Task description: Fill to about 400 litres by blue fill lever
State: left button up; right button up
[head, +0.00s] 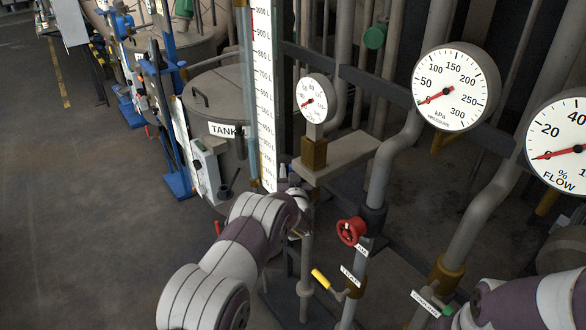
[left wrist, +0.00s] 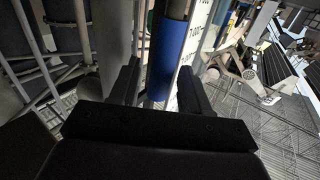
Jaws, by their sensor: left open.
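A blue cylindrical grip, which looks like the blue fill lever (left wrist: 167,58), stands between the fingers of my left gripper (left wrist: 160,82) in the left wrist view. The gripper is open, with a finger on either side of the grip. In the head view my left arm reaches to the foot of the level scale, and its own wrist mostly hides the gripper and lever. The level scale (head: 263,75) is a tall white strip marked in litres, with 1000 L near the top. I cannot tell the liquid level. My right gripper is not visible; only part of its arm shows at lower right.
A red handwheel (head: 350,231) and a yellow-handled valve (head: 321,279) sit on pipes right of my left arm. A kPa gauge (head: 457,87) and a flow gauge (head: 565,150) both read near zero. A grey tank (head: 222,90) stands behind. The floor at left is clear.

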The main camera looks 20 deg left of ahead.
pick_arm(q)
jog(key=shift+w+a+f, duration=0.1)
jog(key=shift+w, duration=0.2)
jog(key=shift+s, duration=0.1)
grip_shut()
jog(key=shift+f+b, duration=0.1)
jog(key=shift+b, duration=0.25)
jog(key=s+d+f+m+t+h+b, duration=0.4)
jog(key=m+t+b, duration=0.5)
jog(key=b, duration=1.6)
jog(key=shift+s+d+f+m, duration=0.35)
jog(key=shift+s+d+m, duration=0.2)
jog(key=shift+d+m, duration=0.6)
jog(key=shift+d+n, duration=0.2)
jog(key=shift+n, duration=0.05)
grip_release()
